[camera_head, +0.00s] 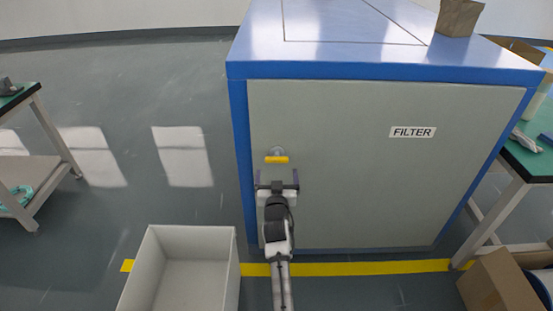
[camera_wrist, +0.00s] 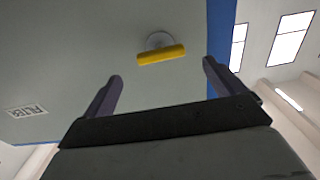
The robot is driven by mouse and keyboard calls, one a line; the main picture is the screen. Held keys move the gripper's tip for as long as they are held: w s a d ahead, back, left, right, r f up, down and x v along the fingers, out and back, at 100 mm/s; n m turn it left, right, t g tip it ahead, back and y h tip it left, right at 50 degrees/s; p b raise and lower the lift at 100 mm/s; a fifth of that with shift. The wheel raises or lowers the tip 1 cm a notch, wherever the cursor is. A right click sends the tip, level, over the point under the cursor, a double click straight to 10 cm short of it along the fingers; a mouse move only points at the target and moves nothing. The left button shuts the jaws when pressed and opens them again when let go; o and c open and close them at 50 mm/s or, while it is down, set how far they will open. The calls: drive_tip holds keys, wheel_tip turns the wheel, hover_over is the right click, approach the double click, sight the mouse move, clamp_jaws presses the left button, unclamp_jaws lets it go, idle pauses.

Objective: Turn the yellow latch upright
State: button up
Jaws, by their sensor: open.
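The yellow latch (camera_head: 277,159) is a short bar on a round grey mount on the front of the filter cabinet (camera_head: 340,190). It lies about level in the head view. The wrist view shows the latch (camera_wrist: 161,54) slightly tilted, ahead of my fingers. My gripper (camera_head: 277,175) is just below the latch in the head view. Its two fingers are spread wide with nothing between them, as the wrist view also shows for my gripper (camera_wrist: 162,82). The fingers look apart from the latch.
A white open bin (camera_head: 150,265) stands on the floor at the lower left. Tables stand at the left (camera_head: 25,100) and right (camera_head: 525,160). A cardboard box (camera_head: 500,285) is at the lower right. A small brown box (camera_head: 458,17) sits on the cabinet. Floor left of the cabinet is clear.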

sight(277, 162)
drive_tip(key=w, duration=0.8)
drive_tip(key=shift+w+b, duration=0.1)
drive_tip(key=shift+b, duration=0.2)
drive_tip(key=c, duration=1)
